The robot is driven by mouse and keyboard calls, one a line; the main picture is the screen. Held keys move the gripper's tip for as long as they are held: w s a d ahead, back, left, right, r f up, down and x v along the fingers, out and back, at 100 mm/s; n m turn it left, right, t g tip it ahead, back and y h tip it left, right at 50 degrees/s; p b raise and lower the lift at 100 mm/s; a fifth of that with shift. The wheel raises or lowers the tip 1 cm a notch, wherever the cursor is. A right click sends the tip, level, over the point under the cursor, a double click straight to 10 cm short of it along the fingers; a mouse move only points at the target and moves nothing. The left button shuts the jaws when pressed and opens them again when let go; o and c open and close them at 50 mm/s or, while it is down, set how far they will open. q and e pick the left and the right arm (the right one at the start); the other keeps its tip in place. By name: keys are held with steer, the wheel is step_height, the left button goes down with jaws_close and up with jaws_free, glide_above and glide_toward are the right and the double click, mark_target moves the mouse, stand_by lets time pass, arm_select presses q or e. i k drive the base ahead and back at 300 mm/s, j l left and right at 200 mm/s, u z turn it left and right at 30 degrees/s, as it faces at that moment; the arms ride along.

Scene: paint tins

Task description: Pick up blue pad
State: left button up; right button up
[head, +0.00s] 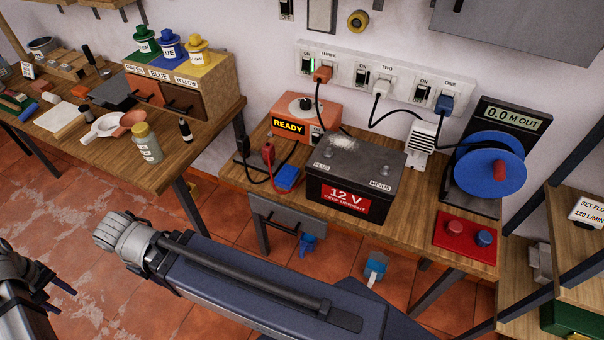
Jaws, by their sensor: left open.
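A small blue pad (288,177) lies on the right-hand wooden bench, in front of the orange charger and left of the black battery. A red clamp and its cable are close beside it; I cannot tell whether they touch it. My left gripper (60,291) is at the lower left edge of the head view, over the tiled floor and far from the pad. Its dark fingers are apart, with nothing seen between them. My right gripper is not in view.
The battery (352,180), orange charger (305,117), blue reel (489,166) and red two-button panel (466,236) crowd the right bench. The left bench (165,172) holds a bottle, scoop and paint-tin cabinet. Blue items (375,266) show below the right bench.

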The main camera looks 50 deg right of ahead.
mark_target(286, 179)
steer(key=i+z, duration=0.15)
steer(key=z, duration=0.3)
steer(key=i+j+z, duration=0.1)
steer(key=z, duration=0.3)
steer(key=i+j+z, duration=0.15)
steer(key=z, duration=0.3)
steer(key=i+j+z, duration=0.1)
steer(key=z, duration=0.3)
steer(key=j+z, duration=0.3)
steer(key=z, duration=0.15)
steer(key=j+z, duration=0.2)
steer(key=z, duration=0.25)
steer(key=j+z, duration=0.25)
steer(key=z, duration=0.15)
steer(key=i, duration=0.05)
